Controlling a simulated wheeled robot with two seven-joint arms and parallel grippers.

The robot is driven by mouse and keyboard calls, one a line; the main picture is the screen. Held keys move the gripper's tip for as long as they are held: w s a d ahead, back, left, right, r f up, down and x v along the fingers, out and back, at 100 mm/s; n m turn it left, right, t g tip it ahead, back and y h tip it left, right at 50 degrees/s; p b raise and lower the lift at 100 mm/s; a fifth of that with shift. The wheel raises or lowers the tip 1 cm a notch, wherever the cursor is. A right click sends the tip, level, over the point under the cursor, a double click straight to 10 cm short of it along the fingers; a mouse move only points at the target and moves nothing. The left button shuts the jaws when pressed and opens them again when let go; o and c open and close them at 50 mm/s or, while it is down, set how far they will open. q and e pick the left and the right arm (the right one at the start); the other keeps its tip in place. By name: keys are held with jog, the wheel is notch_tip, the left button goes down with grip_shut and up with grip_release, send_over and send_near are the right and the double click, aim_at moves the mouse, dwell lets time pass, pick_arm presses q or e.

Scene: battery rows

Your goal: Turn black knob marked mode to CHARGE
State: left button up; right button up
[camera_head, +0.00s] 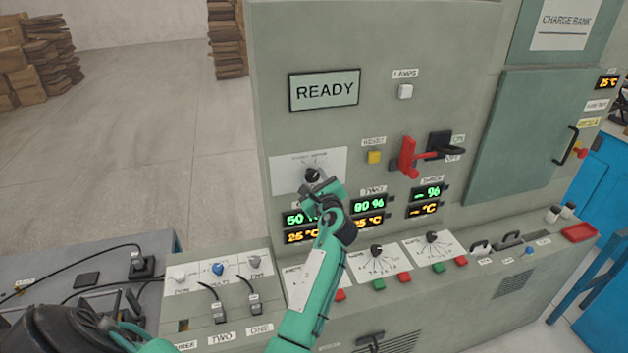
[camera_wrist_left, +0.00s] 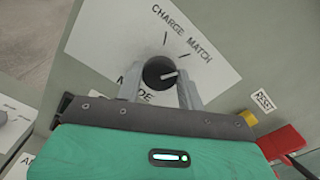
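The black mode knob (camera_head: 313,174) sits on a white plate (camera_head: 283,178) on the grey cabinet front, below the READY display. In the left wrist view the knob (camera_wrist_left: 158,72) has a pale pointer line aimed right and slightly up. The words CHARGE and MATCH and short tick marks are printed above it; the MODE label below is partly covered. My left gripper (camera_head: 318,188) is at the knob. In the wrist view its fingers (camera_wrist_left: 159,88) stand apart on either side of the knob; firm contact does not show. My right gripper is not in view.
A red lever (camera_head: 408,156) and a yellow button (camera_head: 374,157) lie right of the knob. Lit displays (camera_head: 367,204) are just below it. The sloping desk holds smaller knobs (camera_head: 377,250), buttons and cable plugs. Open floor lies at the left.

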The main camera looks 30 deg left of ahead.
pick_arm(q)
jog(key=c, duration=0.4)
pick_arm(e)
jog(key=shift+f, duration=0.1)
